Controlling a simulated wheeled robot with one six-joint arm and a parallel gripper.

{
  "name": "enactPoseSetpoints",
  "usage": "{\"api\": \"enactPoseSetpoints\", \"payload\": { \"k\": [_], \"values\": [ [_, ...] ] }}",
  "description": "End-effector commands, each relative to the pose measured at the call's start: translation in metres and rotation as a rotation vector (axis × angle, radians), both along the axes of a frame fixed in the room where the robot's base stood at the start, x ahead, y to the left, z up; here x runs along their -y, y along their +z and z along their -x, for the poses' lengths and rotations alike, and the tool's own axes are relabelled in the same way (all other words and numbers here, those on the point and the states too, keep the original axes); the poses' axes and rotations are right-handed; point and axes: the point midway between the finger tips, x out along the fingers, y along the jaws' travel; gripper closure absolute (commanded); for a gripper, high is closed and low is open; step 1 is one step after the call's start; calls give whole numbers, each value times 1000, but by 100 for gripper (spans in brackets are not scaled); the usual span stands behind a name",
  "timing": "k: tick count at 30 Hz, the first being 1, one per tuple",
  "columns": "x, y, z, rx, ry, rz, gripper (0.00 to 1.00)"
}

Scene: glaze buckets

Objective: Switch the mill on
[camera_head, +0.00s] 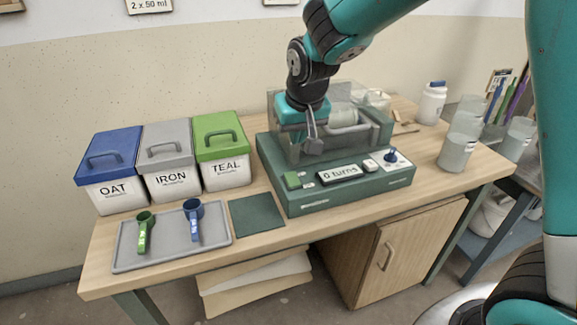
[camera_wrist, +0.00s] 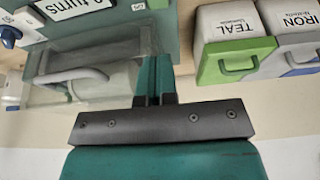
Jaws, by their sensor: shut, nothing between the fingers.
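The mill (camera_head: 300,204) is a dark green box on the table, with a see-through cover over a pale drum (camera_head: 342,117). Its front panel carries a green square button (camera_head: 292,180), a display (camera_head: 340,174) reading "0 turns", a small white switch (camera_head: 371,165) and a blue knob (camera_head: 391,156) on a white plate. My gripper (camera_head: 312,148) is shut and empty at the left part of the cover, above the panel. The wrist view shows its closed fingers (camera_wrist: 155,62) beside the cover and its grey handle (camera_wrist: 75,76). I cannot tell if they touch.
Lidded bins OAT (camera_head: 114,195), IRON (camera_head: 172,183) and TEAL (camera_head: 228,172) stand left of the mill. A grey tray (camera_head: 168,252) holds a green scoop (camera_head: 143,230) and a blue scoop (camera_head: 194,222). Jars (camera_head: 456,150) stand at the right. A dark mat (camera_head: 257,217) lies beside the mill.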

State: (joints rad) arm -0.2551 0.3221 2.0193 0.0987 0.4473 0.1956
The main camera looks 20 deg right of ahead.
Motion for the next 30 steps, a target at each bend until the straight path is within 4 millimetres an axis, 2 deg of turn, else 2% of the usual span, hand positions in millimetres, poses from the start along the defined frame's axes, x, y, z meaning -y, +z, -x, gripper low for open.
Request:
{"api": "enactPoseSetpoints", "payload": {
  "k": [6,15,21,30],
  "values": [
    [1,-47,-16,-6,-3,1,100],
    [1,-95,-30,-3,-2,2,100],
    [1,-107,-32,-1,-1,1,100],
    [1,-108,-33,0,-1,0,100]
  ]
}}
